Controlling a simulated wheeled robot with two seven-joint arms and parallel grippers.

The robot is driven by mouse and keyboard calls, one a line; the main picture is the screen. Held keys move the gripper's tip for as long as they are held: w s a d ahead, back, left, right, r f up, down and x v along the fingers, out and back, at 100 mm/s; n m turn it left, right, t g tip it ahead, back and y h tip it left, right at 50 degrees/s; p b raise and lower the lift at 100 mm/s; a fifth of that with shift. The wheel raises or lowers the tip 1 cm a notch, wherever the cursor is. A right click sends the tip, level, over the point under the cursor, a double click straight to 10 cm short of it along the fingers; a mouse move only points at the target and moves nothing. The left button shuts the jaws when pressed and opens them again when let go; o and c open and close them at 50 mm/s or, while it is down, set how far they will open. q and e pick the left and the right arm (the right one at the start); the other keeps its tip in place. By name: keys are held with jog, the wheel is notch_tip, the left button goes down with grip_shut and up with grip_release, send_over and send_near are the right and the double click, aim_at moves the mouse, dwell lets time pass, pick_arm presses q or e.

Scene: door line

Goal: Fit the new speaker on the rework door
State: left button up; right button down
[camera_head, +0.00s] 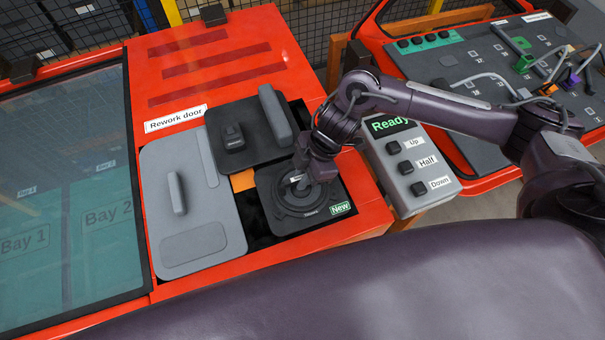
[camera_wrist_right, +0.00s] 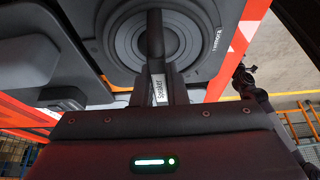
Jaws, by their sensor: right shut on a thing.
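The new speaker (camera_head: 274,212) is a dark square plate with round rings and a green "New" tag. It lies at the lower right of the red rework door (camera_head: 350,218), over a dark opening; I cannot tell whether it is seated or just above the surface. My right gripper (camera_head: 301,183) points down at its middle, shut on the bar across its rings. My left gripper is not in view.
A grey panel with a handle (camera_head: 205,242) and a dark panel with a grip (camera_head: 250,115) lie beside the speaker. A button box reading "Ready" (camera_head: 407,160) stands right. Another red door with cables (camera_head: 460,60) is behind. The door's window (camera_head: 60,200) is left.

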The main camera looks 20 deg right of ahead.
jog(key=shift+f+b, duration=0.75)
jog(key=shift+f, duration=0.35)
jog(key=shift+s+f, duration=0.1)
jog(key=shift+f, duration=0.05)
dwell(0.4)
jog(key=c, duration=1.4)
grip_release()
jog(key=shift+o, duration=0.2)
jog(key=shift+b+v, duration=0.5)
jog(key=shift+v, duration=3.4)
